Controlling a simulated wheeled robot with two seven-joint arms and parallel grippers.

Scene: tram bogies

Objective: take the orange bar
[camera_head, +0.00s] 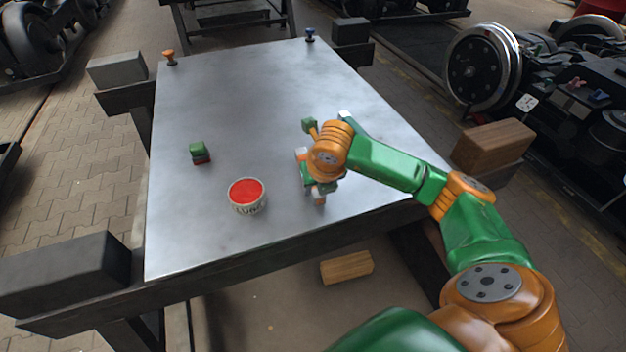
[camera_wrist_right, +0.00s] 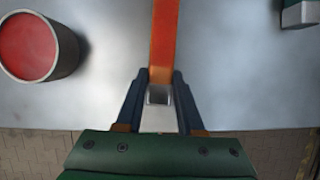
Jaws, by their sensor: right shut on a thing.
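The orange bar (camera_wrist_right: 164,45) runs up from between the fingers of my right gripper (camera_wrist_right: 159,95) to the top edge of the right wrist view. The fingers are shut on its near end. In the head view my right gripper (camera_head: 319,188) is low over the near right part of the metal table (camera_head: 240,100), and my arm hides most of the bar there. I cannot tell whether the bar touches the table. My left gripper is not in view.
A pot with a red top (camera_head: 247,194) stands left of my right gripper. A small green and red block stack (camera_head: 200,152) is farther left. A green block (camera_head: 308,125) shows beyond my right wrist. The table's far middle is clear.

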